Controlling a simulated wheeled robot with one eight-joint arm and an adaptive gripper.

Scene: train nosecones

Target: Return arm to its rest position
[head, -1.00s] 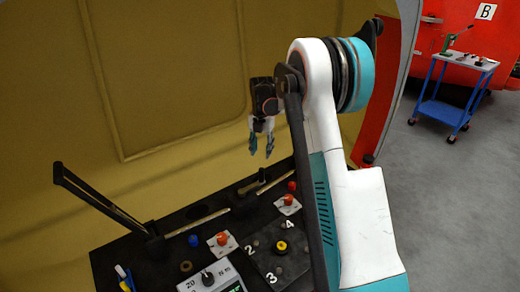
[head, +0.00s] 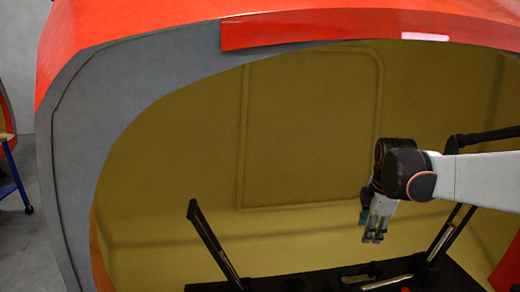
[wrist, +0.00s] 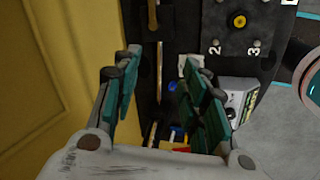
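My gripper (head: 373,237) hangs fingers down at the end of my arm, in front of the yellow-brown inner wall of the nosecone. In the wrist view my gripper (wrist: 155,75) has its two teal-padded fingers apart, with nothing between them. Below it lies the black workbench (head: 310,284), apart from the fingers. My arm reaches in from the right edge of the head view.
The orange-red nosecone shell (head: 150,45) with its grey rim (head: 75,150) surrounds the workspace. A black post (head: 210,243) leans up on the left. The wrist view shows a yellow knob (wrist: 239,20) and a white box with a dial (wrist: 234,112) on the bench.

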